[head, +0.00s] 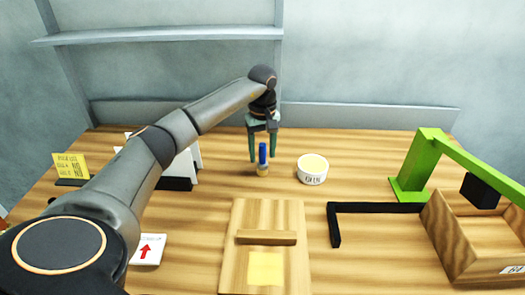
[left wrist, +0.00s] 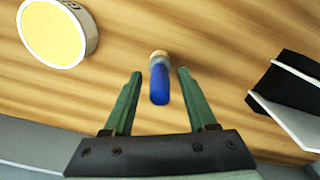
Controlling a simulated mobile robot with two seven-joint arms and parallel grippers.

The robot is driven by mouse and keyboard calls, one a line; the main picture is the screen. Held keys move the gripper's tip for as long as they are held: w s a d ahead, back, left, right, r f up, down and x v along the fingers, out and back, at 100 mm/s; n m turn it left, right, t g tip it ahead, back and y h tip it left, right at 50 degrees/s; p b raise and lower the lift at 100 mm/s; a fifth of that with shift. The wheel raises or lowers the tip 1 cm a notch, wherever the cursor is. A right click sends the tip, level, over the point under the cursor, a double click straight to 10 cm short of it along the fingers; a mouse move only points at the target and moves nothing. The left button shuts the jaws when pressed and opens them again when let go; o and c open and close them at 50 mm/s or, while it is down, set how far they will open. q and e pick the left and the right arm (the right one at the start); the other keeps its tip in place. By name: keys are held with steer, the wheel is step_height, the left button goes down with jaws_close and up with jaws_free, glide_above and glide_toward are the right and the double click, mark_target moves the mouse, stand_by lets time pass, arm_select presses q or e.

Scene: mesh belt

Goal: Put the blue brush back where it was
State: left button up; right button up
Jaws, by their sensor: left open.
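The blue brush (head: 262,158) stands upright on the wooden table, blue handle up with a tan lower end. It also shows in the left wrist view (left wrist: 160,84). My left gripper (head: 263,160) is open, its green fingers pointing down on either side of the brush. In the left wrist view the brush lies between the lines of the two fingertips (left wrist: 158,72), with a gap on each side and no visible contact. My right gripper is not in view.
A white tub (head: 312,171) with a yellow top stands just right of the brush. A wooden board (head: 232,255) lies in front. A black bracket (head: 375,207), green frame (head: 413,172) and wooden bin (head: 450,240) are at right. White panels on a black base (head: 176,184) stand left.

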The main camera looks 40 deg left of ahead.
arm_select(q)
step_height(320, 180, up, 12)
steer(key=shift+r, duration=0.2)
stand_by(0.4)
